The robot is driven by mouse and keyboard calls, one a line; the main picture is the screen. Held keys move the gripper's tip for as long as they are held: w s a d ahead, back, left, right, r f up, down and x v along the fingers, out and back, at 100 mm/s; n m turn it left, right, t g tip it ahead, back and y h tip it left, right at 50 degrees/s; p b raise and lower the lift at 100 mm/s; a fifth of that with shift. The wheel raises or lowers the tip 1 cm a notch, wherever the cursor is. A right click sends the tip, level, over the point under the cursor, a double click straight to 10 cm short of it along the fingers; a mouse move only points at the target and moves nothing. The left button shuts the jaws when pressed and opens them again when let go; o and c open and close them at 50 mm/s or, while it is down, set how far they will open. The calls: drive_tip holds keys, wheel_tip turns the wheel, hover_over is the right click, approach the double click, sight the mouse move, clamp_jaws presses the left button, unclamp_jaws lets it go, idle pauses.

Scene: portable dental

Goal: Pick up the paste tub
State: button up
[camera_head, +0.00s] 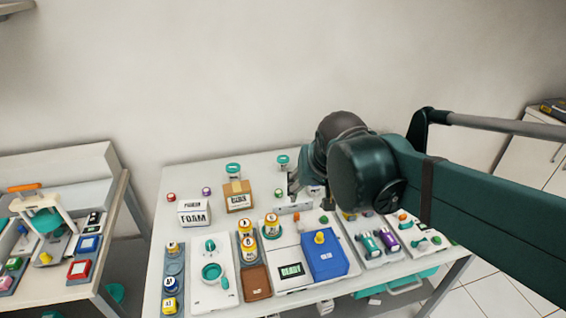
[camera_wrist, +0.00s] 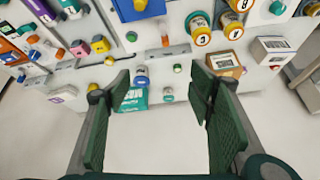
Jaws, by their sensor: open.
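I cannot tell for sure which container is the paste tub. A small pale tub with a teal-green lid (camera_head: 283,161) stands near the back edge of the table; what looks like the same tub (camera_wrist: 167,94) shows between my fingers in the wrist view. Another teal-lidded tub (camera_head: 233,170) stands further left at the back. A white jar with a blue label (camera_wrist: 142,76) stands near a teal packet (camera_wrist: 134,99). My gripper (camera_wrist: 160,108) is open and empty above the table's back part; in the head view my arm partly covers it (camera_head: 294,186).
A white FOAM box (camera_head: 194,212) and a brown box (camera_head: 238,197) stand left of my gripper. Small red (camera_head: 171,197) and purple-lidded (camera_head: 206,191) jars are nearby. Trays, bottles and a blue box (camera_head: 326,262) crowd the front. The back-left tabletop is fairly clear.

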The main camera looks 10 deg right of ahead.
drive_tip(key=w+r+m+g+p, duration=0.1)
drive_tip(key=w+r+m+p, duration=0.15)
drive_tip(key=w, duration=0.85)
drive_tip(key=m+g+h+p, duration=0.3)
drive_tip(key=m+p, duration=0.4)
drive_tip(key=p, duration=0.1)
hover_over(283, 159)
drive_tip(key=s+a, duration=0.1)
drive_tip(key=a, duration=0.1)
wheel_tip(283, 159, down, 16)
drive_tip(key=shift+a+f, duration=0.1)
drive_tip(key=shift+f, duration=0.2)
drive_tip(key=shift+f, duration=0.1)
drive_tip(key=shift+x, duration=1.2)
drive_tip(key=shift+f, duration=0.1)
